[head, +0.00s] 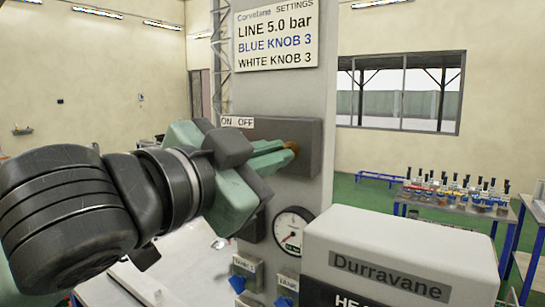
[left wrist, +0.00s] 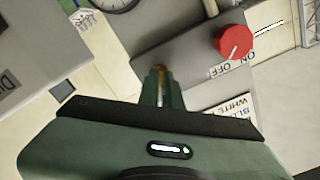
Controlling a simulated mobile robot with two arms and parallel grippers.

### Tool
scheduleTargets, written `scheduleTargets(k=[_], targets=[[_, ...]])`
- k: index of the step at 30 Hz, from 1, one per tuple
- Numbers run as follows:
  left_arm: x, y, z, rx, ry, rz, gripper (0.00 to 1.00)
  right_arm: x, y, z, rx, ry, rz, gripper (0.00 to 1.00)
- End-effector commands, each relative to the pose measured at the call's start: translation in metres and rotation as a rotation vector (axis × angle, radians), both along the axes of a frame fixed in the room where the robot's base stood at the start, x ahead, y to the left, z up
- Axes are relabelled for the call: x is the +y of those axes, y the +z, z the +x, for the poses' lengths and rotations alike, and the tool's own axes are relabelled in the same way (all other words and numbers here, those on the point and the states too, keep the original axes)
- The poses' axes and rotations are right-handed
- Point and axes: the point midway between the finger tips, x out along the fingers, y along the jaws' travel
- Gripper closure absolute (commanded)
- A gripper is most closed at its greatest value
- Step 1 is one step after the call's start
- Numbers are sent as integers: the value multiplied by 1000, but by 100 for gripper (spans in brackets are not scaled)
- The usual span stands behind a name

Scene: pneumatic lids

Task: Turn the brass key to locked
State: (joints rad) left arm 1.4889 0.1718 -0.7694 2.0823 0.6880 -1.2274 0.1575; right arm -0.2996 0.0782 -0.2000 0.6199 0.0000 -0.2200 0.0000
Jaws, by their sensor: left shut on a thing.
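The brass key (head: 293,147) sits on a dark grey box (head: 315,136) on the panel; only a small brass-coloured part shows. My left gripper (head: 284,152) reaches in from the left and is shut on the key. In the left wrist view the brass key (left wrist: 159,69) shows between the fingertips (left wrist: 158,88). Most of the key is hidden by the fingers, and I cannot read its setting. My right gripper is not in view.
A red knob (left wrist: 233,42) with an ON/OFF label is close beside the key in the left wrist view. Below are a round gauge (head: 292,232) and a blue knob (head: 237,284). A white Durravane machine (head: 400,245) stands at the lower right. A settings sign (head: 275,35) hangs above.

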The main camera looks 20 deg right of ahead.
Motion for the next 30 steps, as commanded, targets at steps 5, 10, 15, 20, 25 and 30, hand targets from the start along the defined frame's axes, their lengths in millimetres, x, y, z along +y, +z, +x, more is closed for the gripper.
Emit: scheduleTargets(k=[5,10,15,20,25,30], targets=[[0,-1,0,-68,1,55,100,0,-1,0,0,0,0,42],[0,-1,0,-106,0,85,100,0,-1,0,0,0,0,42],[0,-1,0,-120,0,98,100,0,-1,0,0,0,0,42],[0,-1,0,-124,0,100,100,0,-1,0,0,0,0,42],[0,-1,0,-124,0,100,100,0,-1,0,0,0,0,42],[0,-1,0,-123,0,99,73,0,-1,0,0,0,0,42]])
